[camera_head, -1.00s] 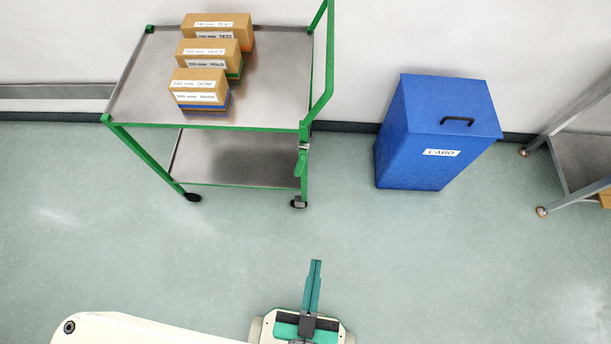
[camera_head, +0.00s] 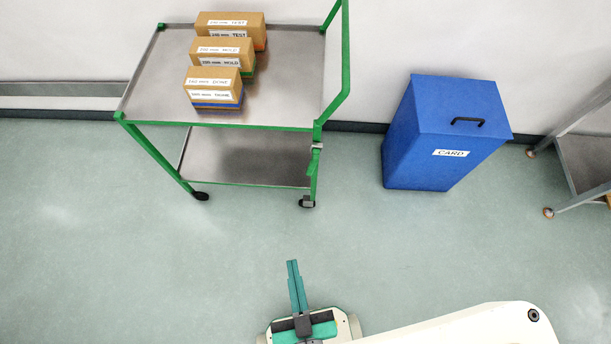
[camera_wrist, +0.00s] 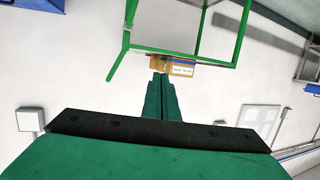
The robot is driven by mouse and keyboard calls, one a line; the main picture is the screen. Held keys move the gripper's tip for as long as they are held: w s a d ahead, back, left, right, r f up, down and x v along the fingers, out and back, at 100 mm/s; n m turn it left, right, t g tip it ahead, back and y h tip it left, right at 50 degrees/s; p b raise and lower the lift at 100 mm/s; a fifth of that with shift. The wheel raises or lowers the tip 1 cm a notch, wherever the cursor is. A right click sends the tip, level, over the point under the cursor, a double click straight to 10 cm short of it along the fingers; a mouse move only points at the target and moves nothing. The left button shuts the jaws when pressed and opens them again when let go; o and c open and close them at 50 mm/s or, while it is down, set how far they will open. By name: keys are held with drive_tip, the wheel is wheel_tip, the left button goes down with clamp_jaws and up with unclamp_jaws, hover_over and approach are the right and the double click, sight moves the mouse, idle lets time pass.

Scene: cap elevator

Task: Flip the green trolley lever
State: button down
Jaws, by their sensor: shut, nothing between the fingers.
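The green-framed trolley (camera_head: 222,126) stands against the wall at the upper left of the head view. Its green lever (camera_head: 314,161) hangs on the right front post, just below a grey bracket. My gripper (camera_head: 293,263) is shut and empty, its teal fingers together, over open floor in front of and below the trolley, well apart from the lever. In the wrist view the fingers (camera_wrist: 160,78) are closed and point toward the trolley frame (camera_wrist: 183,54).
Several labelled boxes (camera_head: 215,89) sit on the trolley's top shelf. A blue CARD bin (camera_head: 440,130) stands to the trolley's right. A metal rack (camera_head: 585,165) is at the far right. The floor (camera_head: 200,260) between my gripper and the trolley is clear.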

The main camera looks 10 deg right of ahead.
drive_tip(key=shift+a, duration=0.1)
drive_tip(key=w+d+f+m+t, duration=0.1)
drive_tip(key=w+d+f+m, duration=0.25)
drive_tip(key=f, duration=0.35)
drive_tip(key=w+d+f+m, duration=0.3)
drive_tip(key=d+f, duration=0.2)
drive_tip(key=f, duration=0.2)
drive_tip(key=w+d+f+m+t, duration=0.1)
drive_tip(key=w+d+f+m, duration=0.4)
drive_tip(key=w+f+m, duration=0.1)
drive_tip(key=w+d+f+m+t, duration=0.1)
drive_tip(key=w+d+f+m, duration=0.4)
drive_tip(key=w+m, duration=0.3)
drive_tip(key=shift+w+f+h, duration=0.3)
drive_tip(key=shift+w+f, duration=0.15)
drive_tip(key=shift+w, duration=0.5)
drive_tip(key=w+a+r, duration=0.1)
drive_tip(key=w+a, duration=0.2)
drive_tip(key=w, duration=0.8)
drive_tip(key=shift+a, duration=0.25)
